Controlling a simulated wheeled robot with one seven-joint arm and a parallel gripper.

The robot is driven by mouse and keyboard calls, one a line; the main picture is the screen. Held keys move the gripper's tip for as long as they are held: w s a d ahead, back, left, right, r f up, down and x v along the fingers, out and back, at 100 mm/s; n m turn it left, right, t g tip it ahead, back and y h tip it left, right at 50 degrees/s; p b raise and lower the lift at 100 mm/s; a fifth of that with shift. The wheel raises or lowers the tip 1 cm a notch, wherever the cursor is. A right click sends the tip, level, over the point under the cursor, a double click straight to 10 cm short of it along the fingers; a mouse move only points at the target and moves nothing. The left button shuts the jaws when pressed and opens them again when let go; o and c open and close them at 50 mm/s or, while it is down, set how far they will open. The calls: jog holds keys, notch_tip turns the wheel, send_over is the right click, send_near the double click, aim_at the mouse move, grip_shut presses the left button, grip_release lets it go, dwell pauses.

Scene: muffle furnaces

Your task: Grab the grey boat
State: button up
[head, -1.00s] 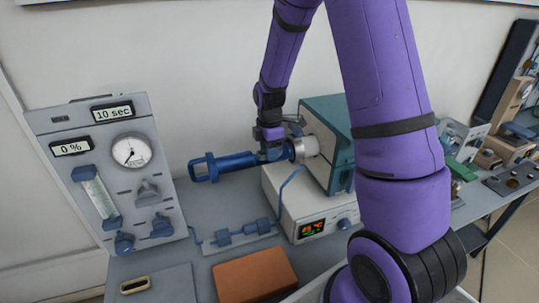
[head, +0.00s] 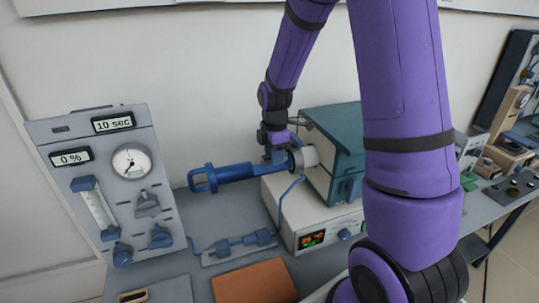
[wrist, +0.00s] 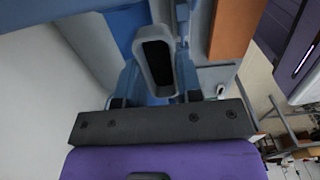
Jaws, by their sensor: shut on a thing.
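The grey boat (wrist: 160,90) shows in the wrist view as a long, round-ended grey shape with a dark hollow. It sits between the blue fingers of my gripper (wrist: 157,76), which is shut on it. In the head view my gripper (head: 275,155) points down beside the open tube end of the furnace (head: 336,135), at the right end of a blue rod with a handle (head: 225,175). I cannot make out the boat itself in the head view.
A grey gauge panel (head: 110,215) stands at left. A brown block (head: 255,283) and a grey slab with a dark-hollowed tan piece (head: 133,296) lie at the front. A blue line with fittings (head: 240,243) runs across the bench. More equipment stands at right.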

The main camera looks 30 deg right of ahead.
jog(key=s+r, duration=0.1)
jog(key=s, duration=1.2)
jog(key=shift+a, duration=0.3)
